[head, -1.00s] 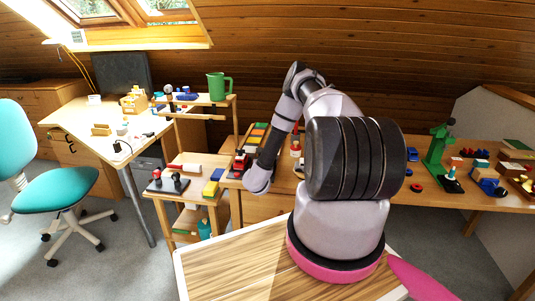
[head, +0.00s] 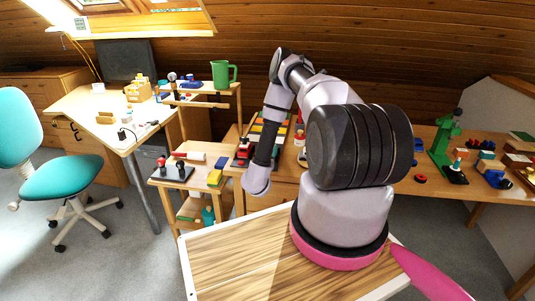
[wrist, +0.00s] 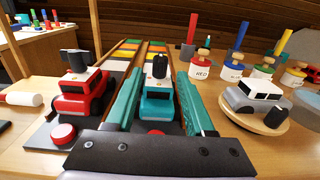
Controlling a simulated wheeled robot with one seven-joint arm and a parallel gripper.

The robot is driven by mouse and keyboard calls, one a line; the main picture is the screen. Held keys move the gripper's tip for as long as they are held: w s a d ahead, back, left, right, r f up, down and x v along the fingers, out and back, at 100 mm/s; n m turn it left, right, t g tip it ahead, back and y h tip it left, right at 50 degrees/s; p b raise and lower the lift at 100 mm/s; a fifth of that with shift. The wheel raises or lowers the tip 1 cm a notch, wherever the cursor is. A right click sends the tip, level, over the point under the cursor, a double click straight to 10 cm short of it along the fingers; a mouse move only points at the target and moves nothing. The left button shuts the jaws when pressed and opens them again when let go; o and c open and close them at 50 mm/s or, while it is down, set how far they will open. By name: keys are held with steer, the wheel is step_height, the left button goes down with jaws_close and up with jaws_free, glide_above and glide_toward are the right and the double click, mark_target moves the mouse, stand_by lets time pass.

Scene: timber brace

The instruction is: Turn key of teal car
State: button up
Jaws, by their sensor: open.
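The teal car (wrist: 157,101) is in the middle of the wrist view, on a dark base, with its front toward me. A black upright knob (wrist: 160,66), seemingly its key, stands at its top. My gripper (wrist: 160,76) is open, with one teal finger on each side of the car and knob. I cannot tell whether the fingers touch the car; nothing is visibly gripped. In the head view the teal car and the fingers are hidden by my arm.
A red car (wrist: 83,95) with a black knob stands close left of my left finger, with a red button (wrist: 63,132) before it. To the right, a white-grey car (wrist: 257,95) sits on a round wooden stand (wrist: 250,122), with several lidded jars (wrist: 202,72) behind.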

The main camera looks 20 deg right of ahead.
steer(key=shift+v, duration=1.8)
